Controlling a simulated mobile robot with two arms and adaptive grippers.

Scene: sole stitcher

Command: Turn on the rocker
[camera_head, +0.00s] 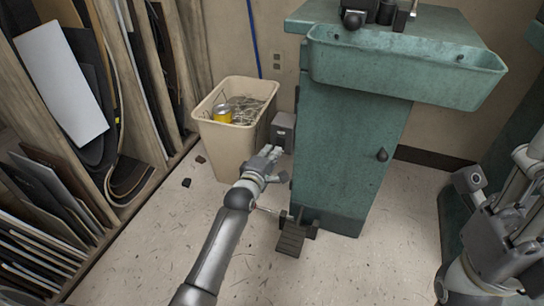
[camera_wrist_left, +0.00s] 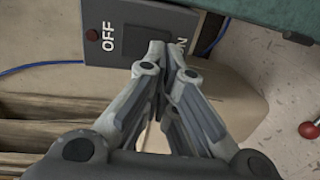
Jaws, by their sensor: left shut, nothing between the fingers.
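A grey switch box (camera_head: 283,129) is on the left side of the green machine cabinet (camera_head: 345,150). In the left wrist view the switch box (camera_wrist_left: 108,55) shows a white OFF at left, a partly covered ON at right and a dark red round spot. My left gripper (camera_head: 274,153) is shut and empty, just in front of the box. Its fingertips (camera_wrist_left: 162,52) overlap the area between the labels; I cannot tell whether they touch. My right arm is at the right edge; its finger state is unclear.
A beige bin (camera_head: 222,150) with scraps and a yellow can stands left of the box. A pedal (camera_head: 291,241) is on the floor by the cabinet. A wooden rack (camera_head: 130,110) with sheets lines the left. A red-ended knob (camera_wrist_left: 309,130) shows at right in the wrist view.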

